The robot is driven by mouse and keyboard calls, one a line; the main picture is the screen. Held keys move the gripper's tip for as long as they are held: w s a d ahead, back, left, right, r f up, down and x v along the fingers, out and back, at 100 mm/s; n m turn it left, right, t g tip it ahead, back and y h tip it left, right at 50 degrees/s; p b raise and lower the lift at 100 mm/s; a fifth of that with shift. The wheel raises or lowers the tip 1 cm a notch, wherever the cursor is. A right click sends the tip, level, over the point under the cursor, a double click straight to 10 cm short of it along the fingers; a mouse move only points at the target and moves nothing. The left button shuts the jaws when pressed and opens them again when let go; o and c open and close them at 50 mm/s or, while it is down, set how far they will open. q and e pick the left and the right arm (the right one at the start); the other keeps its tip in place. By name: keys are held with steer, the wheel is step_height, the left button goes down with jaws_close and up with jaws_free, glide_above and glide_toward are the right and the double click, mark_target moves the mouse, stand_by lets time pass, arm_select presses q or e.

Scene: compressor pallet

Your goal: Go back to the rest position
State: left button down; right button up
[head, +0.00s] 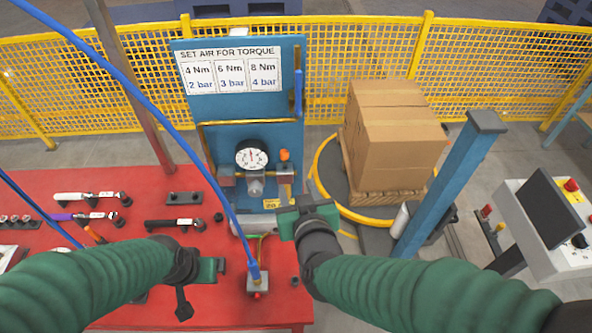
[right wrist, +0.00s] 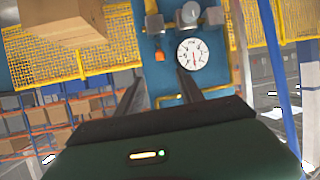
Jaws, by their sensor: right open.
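My right gripper (head: 290,217) is at the middle of the head view, in front of the lower part of the blue air panel (head: 225,107). In the right wrist view its two dark fingers (right wrist: 158,92) stand apart with nothing between them. The round pressure gauge (head: 252,156) on the panel also shows in the right wrist view (right wrist: 193,53), upside down and beyond the fingers. My left gripper (head: 205,272) is low over the red table (head: 140,185); its finger opening is not clear. No held object shows at either gripper.
Tools, including a black-handled wrench (head: 175,225), lie on the table's left part. A blue hose (head: 190,145) runs down to a small fitting (head: 258,284). Boxes (head: 395,135) stand on a round platform (head: 330,175) beside a blue post (head: 450,180). A control console (head: 545,225) stands right.

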steer(key=s+d+f+g+b, duration=0.1)
steer(key=d+f+g+b, duration=0.1)
steer(key=f, duration=0.3)
steer(key=s+d+f+g+b, duration=0.1)
steer(key=d+f+b, duration=0.15)
steer(key=f, duration=0.35)
steer(key=s+d+f+m+g+h+b, duration=0.1)
steer(key=s+d+f+g+b, duration=0.4)
steer(key=s+d+f, duration=0.6)
step_height(320, 180, down, 2)
steer(key=d+m+g, duration=0.1)
steer(key=d+g, duration=0.1)
steer(key=shift+f+g+h, duration=0.15)
steer(key=shift+g+h, duration=0.15)
steer(key=shift+h, duration=0.1)
steer(key=shift+w+a, duration=0.15)
